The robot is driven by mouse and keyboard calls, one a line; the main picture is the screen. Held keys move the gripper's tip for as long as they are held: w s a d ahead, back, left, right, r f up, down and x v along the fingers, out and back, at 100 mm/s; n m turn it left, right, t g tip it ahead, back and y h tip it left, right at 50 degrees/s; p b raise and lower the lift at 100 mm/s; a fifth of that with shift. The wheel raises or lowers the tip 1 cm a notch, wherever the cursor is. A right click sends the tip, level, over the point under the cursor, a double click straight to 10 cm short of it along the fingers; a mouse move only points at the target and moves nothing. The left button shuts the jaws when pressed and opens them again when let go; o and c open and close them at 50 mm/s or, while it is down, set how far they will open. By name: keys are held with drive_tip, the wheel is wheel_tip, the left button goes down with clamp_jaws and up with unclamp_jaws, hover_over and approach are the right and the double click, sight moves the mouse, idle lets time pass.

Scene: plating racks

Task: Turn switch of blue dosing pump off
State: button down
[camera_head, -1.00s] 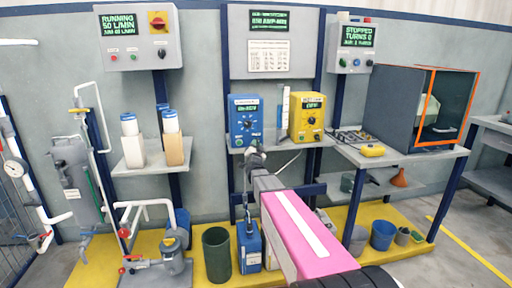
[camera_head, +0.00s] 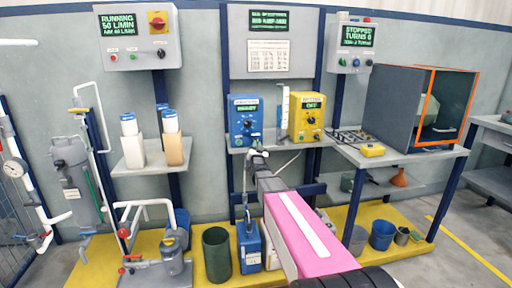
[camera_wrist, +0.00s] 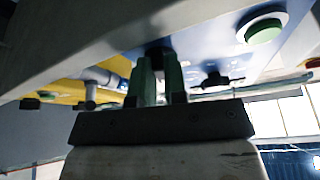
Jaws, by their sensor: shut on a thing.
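The blue dosing pump (camera_head: 245,118) stands on the shelf in the head view, with a lit display, a dark round knob and small controls below. My gripper (camera_head: 257,152) is at its lower right front and hides the controls there. In the wrist view, the blue panel (camera_wrist: 195,50) is close, with a green button (camera_wrist: 263,30) and a dark T-shaped fitting (camera_wrist: 215,79). My greenish fingers (camera_wrist: 158,75) are closed together on a small dark part at the panel, apparently the switch (camera_wrist: 159,50). Its position is mostly hidden between the fingers.
A yellow pump (camera_head: 307,118) stands close on the right, with a clear upright cylinder (camera_head: 284,105) between the pumps. A pale hose (camera_head: 288,160) hangs below. The shelf edge lies just under my gripper.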

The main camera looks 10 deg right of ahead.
drive_tip(key=n+y, duration=0.2)
drive_tip(key=n, duration=0.3)
drive_tip(key=n+y, duration=0.3)
drive_tip(key=n, duration=0.2)
drive_tip(key=d+n+g+y, duration=0.1)
drive_tip(key=n+y, duration=0.1)
drive_tip(key=n, duration=0.3)
drive_tip(key=shift+y, duration=0.3)
drive_tip(key=shift+n, duration=0.3)
drive_tip(key=c, duration=1.4)
unclamp_jaws()
drive_tip(key=shift+c, duration=0.2)
drive_tip(key=shift+s, duration=0.2)
drive_tip(key=v, duration=1)
drive_tip(key=shift+s+d, duration=0.2)
drive_tip(key=shift+s, duration=0.05)
drive_tip(key=shift+f, duration=0.15)
